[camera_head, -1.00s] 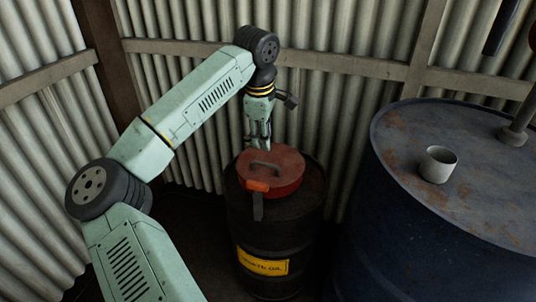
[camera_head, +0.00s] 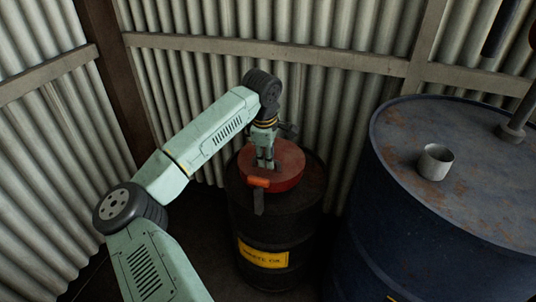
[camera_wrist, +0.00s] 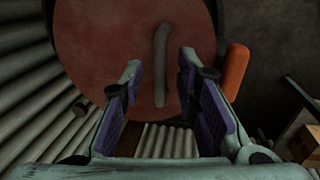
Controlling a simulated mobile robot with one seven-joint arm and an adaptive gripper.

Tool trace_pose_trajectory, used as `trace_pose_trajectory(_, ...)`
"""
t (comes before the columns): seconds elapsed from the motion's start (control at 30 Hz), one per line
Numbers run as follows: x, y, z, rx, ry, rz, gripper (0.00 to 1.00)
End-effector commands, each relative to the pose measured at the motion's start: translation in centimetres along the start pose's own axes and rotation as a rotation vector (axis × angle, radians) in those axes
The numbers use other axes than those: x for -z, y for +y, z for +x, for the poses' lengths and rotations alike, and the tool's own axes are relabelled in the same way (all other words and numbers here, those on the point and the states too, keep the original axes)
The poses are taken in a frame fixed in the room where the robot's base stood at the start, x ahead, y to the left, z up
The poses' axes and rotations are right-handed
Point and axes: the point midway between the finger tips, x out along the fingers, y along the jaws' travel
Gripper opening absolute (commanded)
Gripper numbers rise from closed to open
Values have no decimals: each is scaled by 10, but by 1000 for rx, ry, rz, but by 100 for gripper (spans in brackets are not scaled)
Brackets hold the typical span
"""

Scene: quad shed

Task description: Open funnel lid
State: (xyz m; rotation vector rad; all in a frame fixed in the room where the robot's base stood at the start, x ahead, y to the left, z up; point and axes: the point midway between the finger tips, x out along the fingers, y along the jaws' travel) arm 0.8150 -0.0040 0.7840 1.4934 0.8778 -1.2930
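The red funnel lid (camera_head: 285,160) lies closed and flat on top of the black waste oil drum (camera_head: 300,217). An orange tab (camera_head: 258,182) sticks out at its front edge and also shows in the wrist view (camera_wrist: 235,70). In the wrist view the round lid (camera_wrist: 100,45) carries a grey bar handle (camera_wrist: 160,65). My gripper (camera_wrist: 160,75) is open, with its fingers on either side of the handle; I cannot tell whether they touch it. In the head view my gripper (camera_head: 265,165) is down at the lid and hides the handle.
A large blue drum (camera_head: 440,230) stands close on the right, with a grey cup (camera_head: 435,162) and a pipe (camera_head: 515,125) on its rusty top. Corrugated walls (camera_head: 330,100) with wooden rails close in behind and at left.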

Motion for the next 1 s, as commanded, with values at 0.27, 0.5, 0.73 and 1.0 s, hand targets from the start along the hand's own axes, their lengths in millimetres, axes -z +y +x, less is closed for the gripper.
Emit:
trace_pose_trajectory(0.27,0,0,0,0,0,0,8)
trace_pose_trajectory(0.5,0,0,0,0,0,0,0)
trace_pose_trajectory(0.73,0,0,0,1,0,0,0)
trace_pose_trajectory(1.0,0,0,0,1,0,0,0)
